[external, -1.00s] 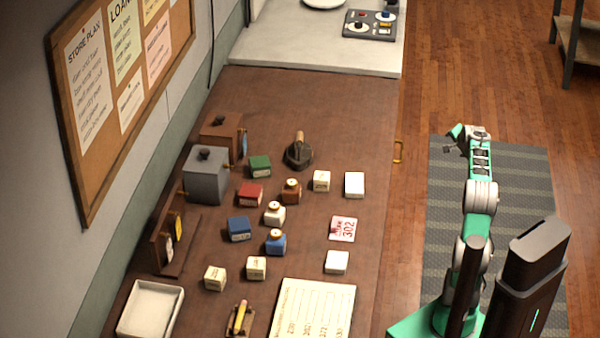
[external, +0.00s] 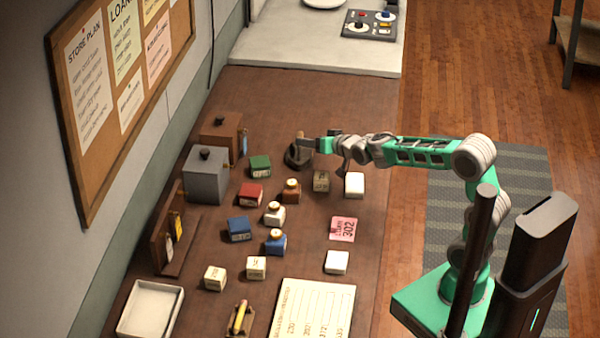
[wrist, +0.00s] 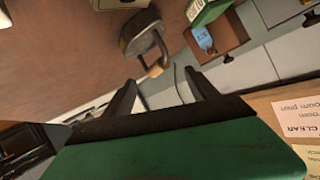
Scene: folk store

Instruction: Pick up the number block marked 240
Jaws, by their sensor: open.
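My gripper (external: 318,147) is over the back part of the counter, open and empty, beside a dark stand (external: 297,157) with a wooden handle. In the wrist view my gripper's two dark fingers (wrist: 160,92) are spread apart, and the dark stand (wrist: 133,48) shows beyond them.
Red (external: 250,195), blue (external: 239,229) and green (external: 260,166) blocks stand left of centre, with small bottles (external: 275,241) among them. A grey box (external: 206,178) and brown box (external: 222,133) stand by the wall. A white tray (external: 122,327) and paper sheet (external: 343,300) lie in front.

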